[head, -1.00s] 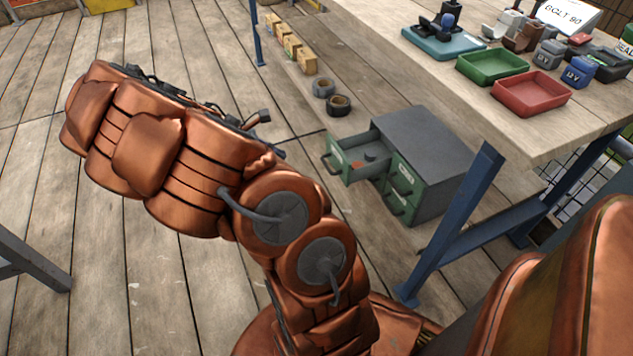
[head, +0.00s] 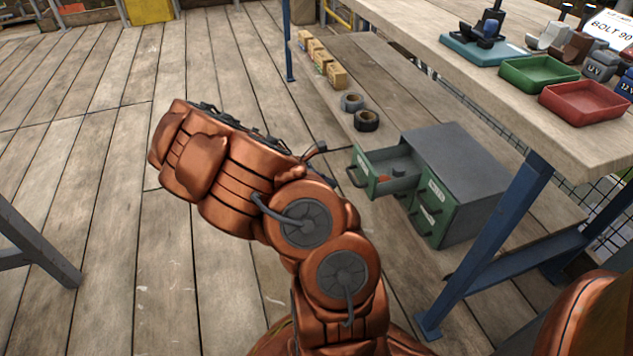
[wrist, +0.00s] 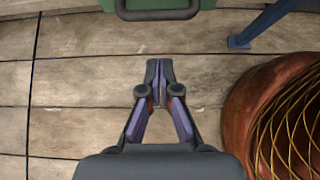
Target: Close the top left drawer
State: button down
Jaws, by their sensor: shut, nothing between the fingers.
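The grey cabinet (head: 463,165) with green drawer fronts stands on the low shelf under the workbench. Its top left drawer (head: 385,173) is pulled out, with small dark and orange items inside. The other drawer fronts that show are flush with the cabinet. In the wrist view a green front with a dark handle (wrist: 157,14) shows at the top edge; which drawer it is I cannot tell for sure. My gripper (wrist: 159,62) is shut and empty, below that handle in the picture and apart from it.
Two dark rolls (head: 366,121) and several small boxes (head: 322,62) sit on the low shelf left of the cabinet. A blue table leg (head: 487,245) stands right of the drawers. Green (head: 540,74) and red trays lie on the bench top.

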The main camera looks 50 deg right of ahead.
aim_at(367, 166)
jog(key=s+d, duration=0.1)
jog(key=s+d+b, duration=0.1)
jog(key=d, duration=0.1)
jog(key=shift+d+r, duration=0.1)
jog(key=shift+r, duration=0.3)
jog(key=shift+s+d, duration=0.1)
